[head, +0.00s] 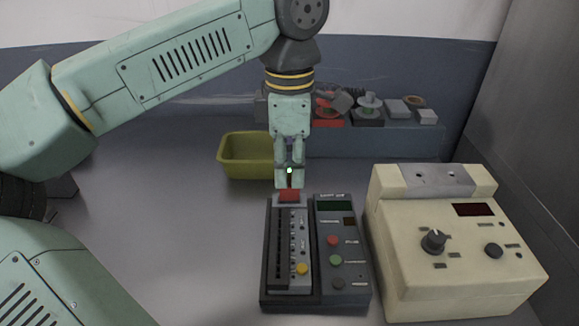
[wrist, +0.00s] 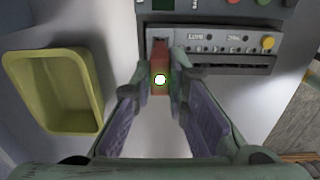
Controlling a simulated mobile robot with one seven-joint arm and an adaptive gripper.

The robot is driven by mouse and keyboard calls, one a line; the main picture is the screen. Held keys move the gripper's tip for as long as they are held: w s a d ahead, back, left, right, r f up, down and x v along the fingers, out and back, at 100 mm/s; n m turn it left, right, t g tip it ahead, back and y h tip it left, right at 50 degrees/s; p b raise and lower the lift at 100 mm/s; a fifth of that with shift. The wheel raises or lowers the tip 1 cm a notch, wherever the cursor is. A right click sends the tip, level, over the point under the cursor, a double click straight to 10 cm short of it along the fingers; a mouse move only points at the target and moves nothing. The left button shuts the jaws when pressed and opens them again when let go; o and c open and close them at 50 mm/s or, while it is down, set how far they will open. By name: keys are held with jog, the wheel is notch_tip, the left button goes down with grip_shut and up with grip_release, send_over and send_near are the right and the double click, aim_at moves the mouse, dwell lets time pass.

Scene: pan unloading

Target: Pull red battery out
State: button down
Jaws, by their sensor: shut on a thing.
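The red battery (wrist: 160,58) is between my gripper's fingers in the wrist view. Its far end meets the slot of the dark device. In the head view a red block (head: 289,196) shows at the top end of the dark device (head: 266,285), just under my fingers. My gripper (head: 289,181) points down and is shut on the red battery; it also shows in the wrist view (wrist: 162,76). A small bright dot covers part of the battery. The fingers hide its sides, and I cannot tell how deep it sits in the slot.
A yellow-green bin (head: 232,157) stands behind and left of the device; it is also in the wrist view (wrist: 90,85). A cream box with knobs (head: 455,280) stands close at the right. Small parts sit on a blue ledge (head: 400,143) behind. The left of the table is clear.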

jog(key=shift+r+p, duration=0.9)
jog(key=shift+r, duration=0.35)
